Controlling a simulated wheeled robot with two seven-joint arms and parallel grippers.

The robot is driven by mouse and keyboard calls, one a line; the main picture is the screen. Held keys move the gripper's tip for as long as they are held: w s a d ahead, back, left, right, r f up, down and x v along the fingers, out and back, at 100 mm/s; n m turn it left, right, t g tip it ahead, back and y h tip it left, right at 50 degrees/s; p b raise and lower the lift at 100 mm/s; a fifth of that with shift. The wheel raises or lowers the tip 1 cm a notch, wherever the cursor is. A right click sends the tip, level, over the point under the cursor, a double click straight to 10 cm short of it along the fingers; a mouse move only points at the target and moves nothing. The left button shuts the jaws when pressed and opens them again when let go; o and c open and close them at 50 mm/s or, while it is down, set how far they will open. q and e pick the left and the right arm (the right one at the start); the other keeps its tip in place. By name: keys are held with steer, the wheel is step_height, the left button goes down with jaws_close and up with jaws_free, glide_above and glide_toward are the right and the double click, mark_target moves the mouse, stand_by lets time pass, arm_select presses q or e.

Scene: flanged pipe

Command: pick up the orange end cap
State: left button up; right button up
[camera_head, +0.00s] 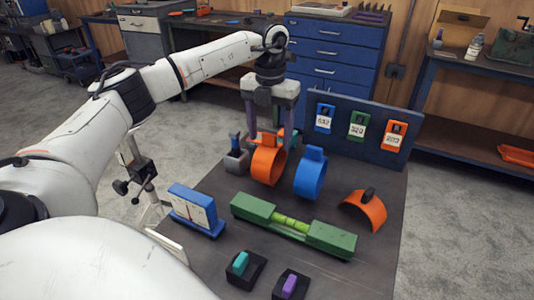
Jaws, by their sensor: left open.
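My left gripper (270,122) is open, pointing down at the back of the dark table (335,272), its fingers apart. An orange ring-shaped piece (267,165) stands just in front of and below it, and a small teal and orange part (289,137) shows partly behind this ring. A blue ring-shaped piece (310,178) stands to the right. An orange curved piece (364,211) with a black knob lies farther right, well away from the gripper. I cannot tell which orange piece is the end cap. Whether anything is between the fingers is unclear. My right gripper is not in view.
A green block fixture (331,240) crosses the table's middle. A blue-framed gauge (196,210) stands left, a grey holder (236,161) behind it. Teal (240,263) and purple (289,285) pieces sit in black bases in front. A blue board (341,137) with tags closes the back.

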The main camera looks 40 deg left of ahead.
arm_select(q)
steer(key=shift+f, duration=0.65)
steer(key=c, duration=1.5)
steer(key=shift+o, duration=0.2)
steer(key=shift+r, duration=0.1)
